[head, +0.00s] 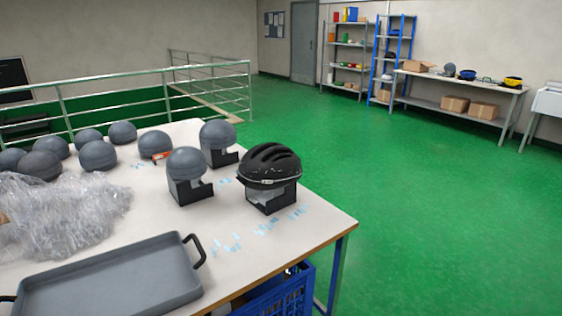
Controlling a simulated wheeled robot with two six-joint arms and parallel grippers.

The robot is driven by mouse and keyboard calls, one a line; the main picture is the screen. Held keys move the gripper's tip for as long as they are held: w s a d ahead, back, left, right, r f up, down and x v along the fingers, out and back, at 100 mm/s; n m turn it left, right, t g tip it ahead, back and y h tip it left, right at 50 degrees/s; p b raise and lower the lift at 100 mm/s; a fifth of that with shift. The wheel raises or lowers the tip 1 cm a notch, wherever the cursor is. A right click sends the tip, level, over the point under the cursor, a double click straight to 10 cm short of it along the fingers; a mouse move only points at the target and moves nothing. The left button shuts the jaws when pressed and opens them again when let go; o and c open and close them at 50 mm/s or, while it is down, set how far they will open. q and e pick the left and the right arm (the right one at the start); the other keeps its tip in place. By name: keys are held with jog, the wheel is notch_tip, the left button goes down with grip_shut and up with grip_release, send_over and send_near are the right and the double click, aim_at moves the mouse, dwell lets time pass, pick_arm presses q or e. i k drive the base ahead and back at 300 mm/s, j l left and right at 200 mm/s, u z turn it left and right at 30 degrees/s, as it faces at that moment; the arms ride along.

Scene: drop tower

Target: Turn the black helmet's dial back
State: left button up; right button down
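The black helmet (270,164) sits upright on a dark stand (270,198) near the right edge of the white table. A light band shows along its lower rim. I cannot make out its dial from here. Neither of my grippers shows in the head view.
Two grey headforms on stands (186,163) (217,134) stand left of the helmet, and several grey balls (97,155) lie farther left. Clear plastic wrap (60,215), a grey tray (112,283) and pale blue bits (266,226) lie on the table (315,228). A blue crate (283,297) is below.

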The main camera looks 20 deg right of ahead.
aim_at(268, 166)
jog(key=l+u, duration=0.4)
jog(key=l, duration=0.25)
jog(key=l+u, duration=0.4)
jog(key=l, duration=0.7)
jog(key=k+l+u, duration=0.1)
jog(key=l, duration=0.35)
jog(key=k+l, duration=0.1)
jog(key=l, duration=0.4)
jog(key=k+l+u, duration=0.1)
jog(key=l, duration=0.4)
jog(key=k+l, duration=0.1)
jog(key=l, duration=1.6)
jog(key=i, duration=0.45)
jog(key=u, duration=0.05)
